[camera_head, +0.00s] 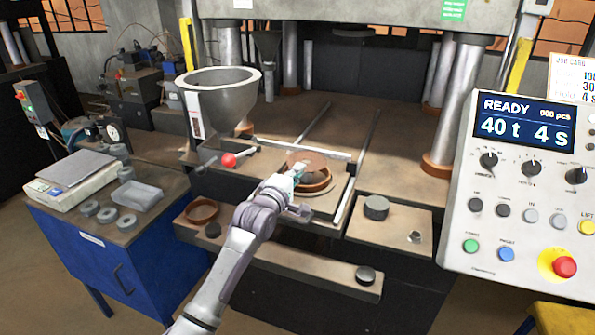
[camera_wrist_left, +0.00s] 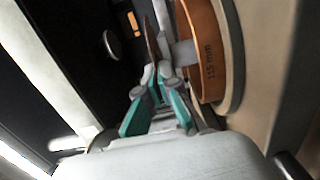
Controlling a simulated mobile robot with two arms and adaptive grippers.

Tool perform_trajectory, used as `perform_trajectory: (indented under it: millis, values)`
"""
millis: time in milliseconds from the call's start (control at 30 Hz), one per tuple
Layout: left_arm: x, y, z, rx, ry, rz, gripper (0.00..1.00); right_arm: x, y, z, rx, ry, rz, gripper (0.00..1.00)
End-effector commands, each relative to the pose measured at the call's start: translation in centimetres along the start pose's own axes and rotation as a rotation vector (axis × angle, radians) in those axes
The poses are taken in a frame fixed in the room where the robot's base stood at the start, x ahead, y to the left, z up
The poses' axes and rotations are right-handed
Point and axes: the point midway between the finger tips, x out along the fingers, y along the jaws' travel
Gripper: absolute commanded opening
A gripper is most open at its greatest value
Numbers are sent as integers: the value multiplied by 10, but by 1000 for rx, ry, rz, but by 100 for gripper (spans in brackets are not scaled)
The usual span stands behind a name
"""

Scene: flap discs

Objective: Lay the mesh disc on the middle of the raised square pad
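The mesh disc (camera_head: 306,160) is a thin brown round sheet above the press bed in the head view. In the left wrist view it shows nearly edge-on (camera_wrist_left: 152,38). My left gripper (camera_head: 297,175) is shut on its rim; its teal fingers also show in the left wrist view (camera_wrist_left: 157,75). An orange-brown ring (camera_head: 318,184) marked 115 mm stands just below the disc, apart from it in the left wrist view (camera_wrist_left: 207,55). A grey post (camera_wrist_left: 184,53) rises from the ring. I cannot tell which surface is the raised square pad. My right gripper is not in view.
A hopper (camera_head: 222,95) and a red-knobbed lever (camera_head: 228,159) stand left of the ring. A loose brown ring (camera_head: 202,211) lies at front left. A square block (camera_head: 405,228) with a dark puck (camera_head: 376,207) is at right. The control panel (camera_head: 515,180) stands further right.

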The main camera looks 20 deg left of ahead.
Motion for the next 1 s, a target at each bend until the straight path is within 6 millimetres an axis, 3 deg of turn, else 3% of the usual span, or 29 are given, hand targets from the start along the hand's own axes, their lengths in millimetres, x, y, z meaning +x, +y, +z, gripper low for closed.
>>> perform_trajectory:
  millis: [700, 900, 1000]
  values:
    - [0, -7, 0, -1, 0, -3, 0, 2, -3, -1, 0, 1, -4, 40]
    - [0, -7, 0, -1, 0, -3, 34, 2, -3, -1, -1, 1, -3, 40]
    - [0, -7, 0, -1, 0, -3, 35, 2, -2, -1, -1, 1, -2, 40]
